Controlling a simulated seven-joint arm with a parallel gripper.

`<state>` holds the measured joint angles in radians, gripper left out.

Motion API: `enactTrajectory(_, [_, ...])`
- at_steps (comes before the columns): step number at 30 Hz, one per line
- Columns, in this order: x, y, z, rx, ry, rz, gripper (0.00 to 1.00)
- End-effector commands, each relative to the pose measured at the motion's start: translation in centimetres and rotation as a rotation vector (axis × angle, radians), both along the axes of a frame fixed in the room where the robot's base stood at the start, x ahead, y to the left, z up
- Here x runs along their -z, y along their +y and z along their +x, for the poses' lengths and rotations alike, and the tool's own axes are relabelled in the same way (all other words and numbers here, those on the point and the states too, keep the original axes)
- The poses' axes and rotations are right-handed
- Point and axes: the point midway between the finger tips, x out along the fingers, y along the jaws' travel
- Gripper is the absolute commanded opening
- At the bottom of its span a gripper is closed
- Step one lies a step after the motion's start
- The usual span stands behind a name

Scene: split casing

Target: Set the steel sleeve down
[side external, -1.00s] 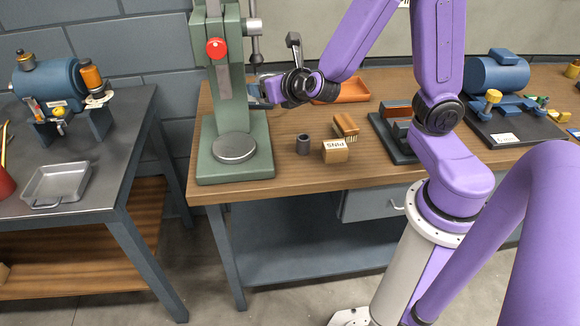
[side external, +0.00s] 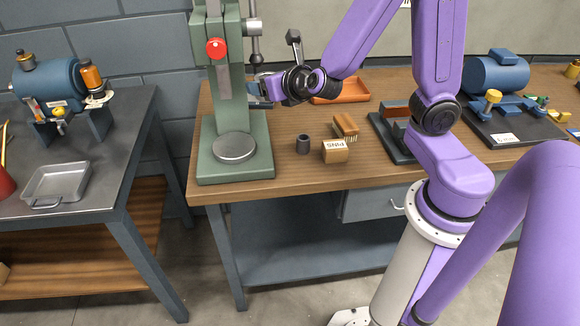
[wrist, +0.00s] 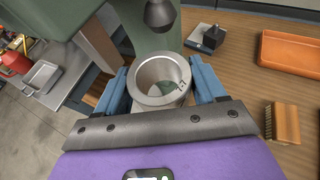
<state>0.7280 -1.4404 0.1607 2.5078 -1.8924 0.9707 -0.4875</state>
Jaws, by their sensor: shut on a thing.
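The steel sleeve (wrist: 152,100), a grey ring-shaped part with a wide bore and a mark on its rim, is between the two blue fingers of my gripper (wrist: 163,84) in the wrist view. My gripper is shut on it, and green shows through the bore. In the side view my gripper (side external: 260,90) is beside the column of the green press (side external: 224,110), above and behind its round steel plate (side external: 234,147). The sleeve is mostly hidden there, and I cannot tell what is directly under it.
A small dark cylinder (side external: 303,145), a PINS box (side external: 335,152) and a brush (side external: 346,126) stand on the wooden bench right of the press. An orange tray (side external: 342,91) lies behind. The round plate is bare.

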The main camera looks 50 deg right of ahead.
Motion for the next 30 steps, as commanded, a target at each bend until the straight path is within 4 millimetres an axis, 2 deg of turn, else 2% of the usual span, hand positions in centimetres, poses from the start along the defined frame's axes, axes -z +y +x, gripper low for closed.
enactTrajectory(17, [0.0,-0.4,0.2,0.017,-0.004,0.0,0.14])
enactTrajectory(20, [0.1,-1.7,0.5,0.069,-0.004,0.0,0.14])
enactTrajectory(23, [0.4,-3.9,1.0,0.158,-0.003,-0.001,0.14])
enactTrajectory(30, [1.5,-11.5,1.6,0.455,-0.004,-0.002,0.14])
